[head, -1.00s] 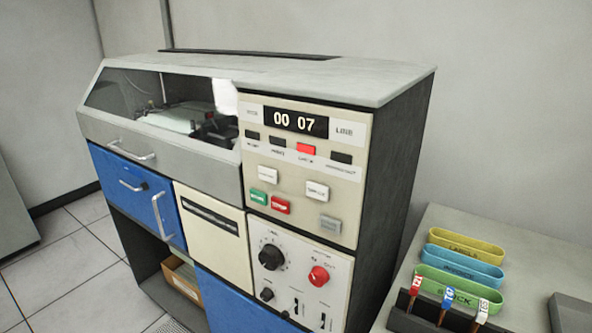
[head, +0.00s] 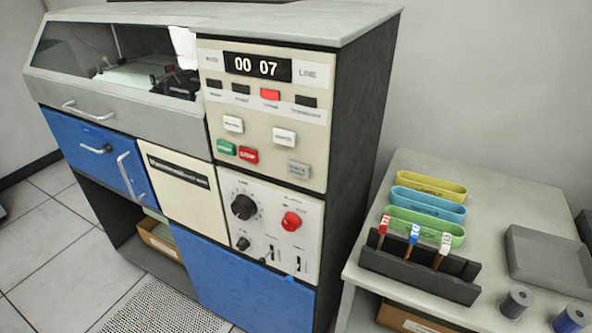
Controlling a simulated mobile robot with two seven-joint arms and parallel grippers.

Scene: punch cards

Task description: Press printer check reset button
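The printer (head: 355,130) is a tall grey cabinet with blue doors and a beige control panel (head: 265,175). Its counter display (head: 257,66) reads 00 07. In the indicator row below, one lamp (head: 270,94) is red and the others are dark. The panel has two white buttons, a green button (head: 226,147), a red button (head: 248,155) and a grey button (head: 299,169) at lower right. The grey button's small label seems to read check reset, but it is blurred. Neither of my grippers is in the head view.
A lower panel has a black dial (head: 244,207) and a red knob (head: 291,221). Tiled floor is free at left.

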